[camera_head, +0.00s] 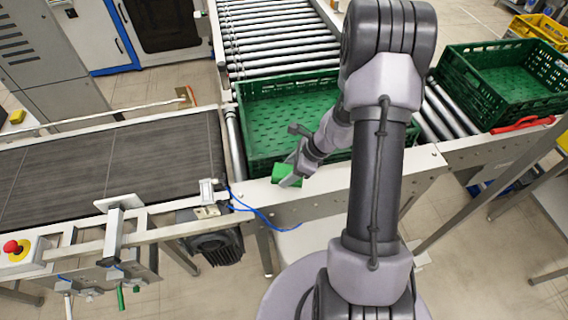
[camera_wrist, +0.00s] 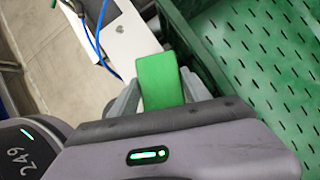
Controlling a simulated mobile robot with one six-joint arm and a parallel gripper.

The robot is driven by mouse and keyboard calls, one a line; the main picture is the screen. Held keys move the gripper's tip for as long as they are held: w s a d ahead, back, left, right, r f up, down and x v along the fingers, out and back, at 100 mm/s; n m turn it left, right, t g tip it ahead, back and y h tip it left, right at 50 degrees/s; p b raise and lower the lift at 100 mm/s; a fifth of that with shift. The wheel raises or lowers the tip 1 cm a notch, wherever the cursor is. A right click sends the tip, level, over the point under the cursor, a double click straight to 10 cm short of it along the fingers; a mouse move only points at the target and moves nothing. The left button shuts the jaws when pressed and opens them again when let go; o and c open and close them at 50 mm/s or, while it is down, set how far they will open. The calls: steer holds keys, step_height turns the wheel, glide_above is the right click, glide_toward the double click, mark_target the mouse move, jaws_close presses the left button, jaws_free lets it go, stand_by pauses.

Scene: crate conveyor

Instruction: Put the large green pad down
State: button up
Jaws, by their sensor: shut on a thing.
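My gripper (camera_head: 293,172) is shut on the large green pad (camera_head: 282,174), a plain green block. In the wrist view the pad (camera_wrist: 159,82) sits between the two grey fingers of the gripper (camera_wrist: 160,95). In the head view the gripper and pad are over the near edge of the conveyor frame, in front of a green crate (camera_head: 262,112). Whether the pad touches the frame cannot be told. The part of the pad between the fingers is hidden.
The crate is empty where visible; my arm hides its right side. A dark belt (camera_head: 110,165) lies left. A second green crate (camera_head: 478,112) stands on rollers at the right, near a red handle (camera_head: 522,124). A blue cable (camera_head: 262,213) hangs below the gripper.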

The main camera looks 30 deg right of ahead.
step_height(320, 180, down, 3)
steer(key=shift+s+a+f+b, duration=0.15)
steer(key=shift+f+b, duration=0.05)
steer(key=shift+b, duration=0.7)
steer(key=shift+s+f, duration=0.15)
steer(key=shift+f, duration=0.05)
steer(key=shift+s+r, duration=0.15)
steer(key=shift+r, duration=0.1)
steer(key=shift+f, duration=0.1)
steer(key=o, duration=1.2)
